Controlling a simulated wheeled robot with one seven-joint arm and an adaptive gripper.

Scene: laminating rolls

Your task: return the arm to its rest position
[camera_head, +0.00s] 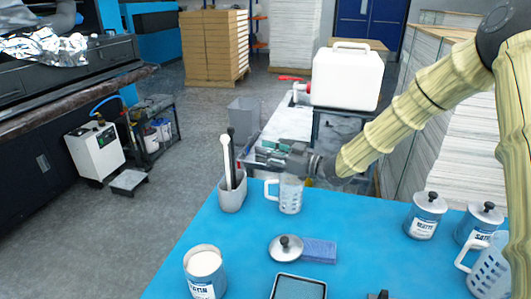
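My arm comes in from the right, and its pale segmented forearm reaches leftward over the far side of the blue table (240,265). My gripper (258,156) points left at the end of it, in front of the light bench behind the table. It appears above and behind a clear measuring jug (290,196). Its fingers are small and dark against a cluttered background, so I cannot tell whether they are open or shut. I see no object clearly held in them.
A grey cup with tall tools (232,194) stands left of the jug. An open tin (204,270), a loose lid (287,247) by a blue cloth (319,250), and a tray (299,288) lie in front. Lidded tins (425,218) and another jug (487,268) stand right. A white canister (346,78) stands behind.

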